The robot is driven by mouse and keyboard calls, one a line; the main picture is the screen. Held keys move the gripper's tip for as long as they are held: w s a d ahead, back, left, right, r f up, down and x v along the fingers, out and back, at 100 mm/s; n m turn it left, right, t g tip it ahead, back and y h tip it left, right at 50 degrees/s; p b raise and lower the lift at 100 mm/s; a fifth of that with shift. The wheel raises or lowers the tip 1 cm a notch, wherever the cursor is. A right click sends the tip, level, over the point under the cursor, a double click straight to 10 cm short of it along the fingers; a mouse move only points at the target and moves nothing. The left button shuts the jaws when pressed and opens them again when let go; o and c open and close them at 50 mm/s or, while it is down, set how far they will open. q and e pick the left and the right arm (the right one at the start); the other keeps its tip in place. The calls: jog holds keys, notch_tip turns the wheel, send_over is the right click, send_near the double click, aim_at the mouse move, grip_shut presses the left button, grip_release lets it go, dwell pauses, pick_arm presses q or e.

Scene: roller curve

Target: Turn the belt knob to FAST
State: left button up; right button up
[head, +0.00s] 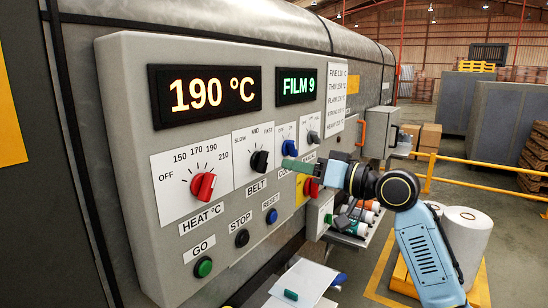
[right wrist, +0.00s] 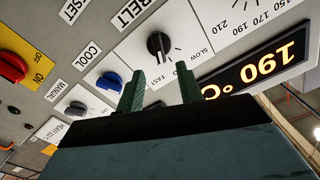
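The black BELT knob (head: 259,161) sits on a white dial plate marked SLOW, MID and FAST, on the grey control panel. It also shows in the right wrist view (right wrist: 158,46), where the panel appears upside down. I cannot tell exactly which mark its pointer meets. My right gripper (head: 290,164) is to the right of the knob in the head view, in front of the blue COOL knob's lower edge. In the right wrist view its two green fingers (right wrist: 160,69) are apart and empty, with the knob beyond their tips, not touched. My left gripper is not in view.
The red HEAT knob (head: 203,186) is left of the belt knob. The blue COOL knob (head: 289,148) and a grey knob (head: 313,137) are to its right. A red ON/OFF switch (right wrist: 10,68) is near. Buttons line the panel below. A yellow rail (head: 480,174) stands at right.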

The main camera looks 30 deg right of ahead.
aim_at(267, 161)
jog(key=p+x, duration=0.1)
jog(key=x, duration=0.5)
jog(key=shift+w+a, duration=0.15)
jog(key=shift+w, duration=0.1)
grip_shut()
